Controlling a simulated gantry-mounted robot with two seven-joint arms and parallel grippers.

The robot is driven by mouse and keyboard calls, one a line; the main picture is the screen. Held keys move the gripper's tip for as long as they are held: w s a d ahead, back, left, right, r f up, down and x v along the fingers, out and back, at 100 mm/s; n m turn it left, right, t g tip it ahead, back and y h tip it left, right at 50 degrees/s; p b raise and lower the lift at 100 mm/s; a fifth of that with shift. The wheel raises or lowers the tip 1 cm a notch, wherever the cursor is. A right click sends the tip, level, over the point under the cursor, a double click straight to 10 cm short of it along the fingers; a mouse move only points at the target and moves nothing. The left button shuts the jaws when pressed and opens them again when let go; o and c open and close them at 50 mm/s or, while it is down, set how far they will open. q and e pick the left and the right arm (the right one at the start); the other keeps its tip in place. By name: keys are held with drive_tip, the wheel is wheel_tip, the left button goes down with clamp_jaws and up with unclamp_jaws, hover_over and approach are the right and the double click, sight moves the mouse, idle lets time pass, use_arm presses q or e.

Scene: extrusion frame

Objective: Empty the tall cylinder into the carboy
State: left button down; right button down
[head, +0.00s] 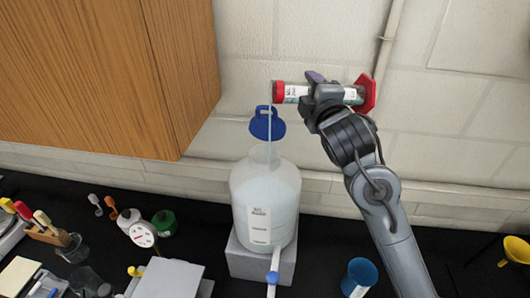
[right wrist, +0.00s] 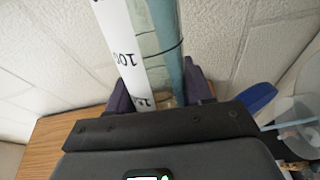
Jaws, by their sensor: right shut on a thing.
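The tall cylinder (head: 296,92) lies nearly level in the air, tipped onto its side above the carboy. Its red foot is at the right and its mouth, near a red band, at the left. A thin pale stream falls from the mouth to the neck of the carboy (head: 264,190), a translucent, labelled vessel on a grey block. My right gripper (head: 318,90) is shut around the cylinder's middle. In the right wrist view the cylinder (right wrist: 150,40) shows its printed scale between the purple fingers (right wrist: 159,92). My left gripper is out of view.
A blue cap (head: 267,124) shows behind the carboy's neck. A wooden cabinet (head: 110,70) hangs at upper left. A blue cup (head: 360,275) stands right of the carboy, and a yellow funnel (head: 516,249) at far right. Bottles, tools and glassware crowd the left bench.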

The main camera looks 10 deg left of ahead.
drive_tip(key=shift+r, duration=0.15)
drive_tip(key=shift+r+n, duration=0.15)
drive_tip(key=shift+n, duration=0.15)
idle(0.7)
